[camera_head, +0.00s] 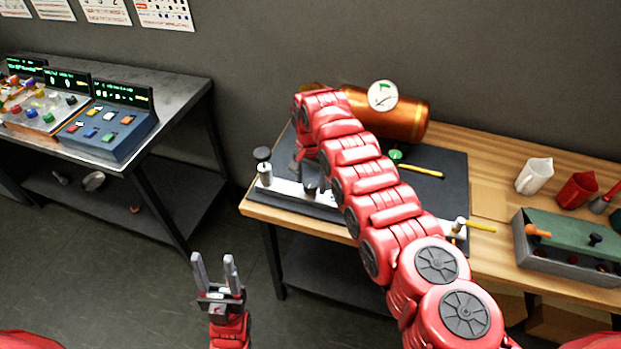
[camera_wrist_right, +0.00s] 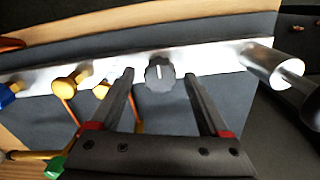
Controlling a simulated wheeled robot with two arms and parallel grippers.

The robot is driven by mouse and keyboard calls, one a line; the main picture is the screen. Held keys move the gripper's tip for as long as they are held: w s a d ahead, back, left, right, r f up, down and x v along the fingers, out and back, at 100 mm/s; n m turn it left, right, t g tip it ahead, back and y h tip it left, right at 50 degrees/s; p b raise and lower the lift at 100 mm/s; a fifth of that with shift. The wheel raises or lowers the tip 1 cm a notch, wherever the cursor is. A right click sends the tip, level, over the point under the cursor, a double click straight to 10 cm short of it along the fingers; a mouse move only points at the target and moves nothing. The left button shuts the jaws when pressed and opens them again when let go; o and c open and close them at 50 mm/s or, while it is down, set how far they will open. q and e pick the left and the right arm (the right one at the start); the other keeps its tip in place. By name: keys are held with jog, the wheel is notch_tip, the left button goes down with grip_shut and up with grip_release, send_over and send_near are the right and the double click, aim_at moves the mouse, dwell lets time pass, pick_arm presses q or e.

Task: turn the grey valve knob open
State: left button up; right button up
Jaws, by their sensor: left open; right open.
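The grey valve knob (camera_wrist_right: 159,75) is a dark, fluted round knob with a pale pointer mark, on a pale metal rail (camera_wrist_right: 215,58). In the head view, the knob (camera_head: 310,187) shows on the rail, partly behind my right arm. My right gripper (camera_wrist_right: 160,80) is open, its two fingers pointing at the rail with the knob between their tips in the right wrist view. A gap shows on each side of the knob; I cannot tell how deep the fingers reach. My left gripper (camera_head: 215,262) is open and empty, over the floor left of the bench.
A metal post with a black cap (camera_head: 264,168) stands at the rail's left end. Yellow knobs (camera_wrist_right: 70,86) and a blue knob (camera_wrist_right: 8,94) share the rail. A copper boiler (camera_head: 405,115) with a gauge lies behind. Cups and a green-grey toolbox (camera_head: 565,262) stand at right.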

jog(key=shift+f, duration=0.25)
grip_shut()
dwell(0.3)
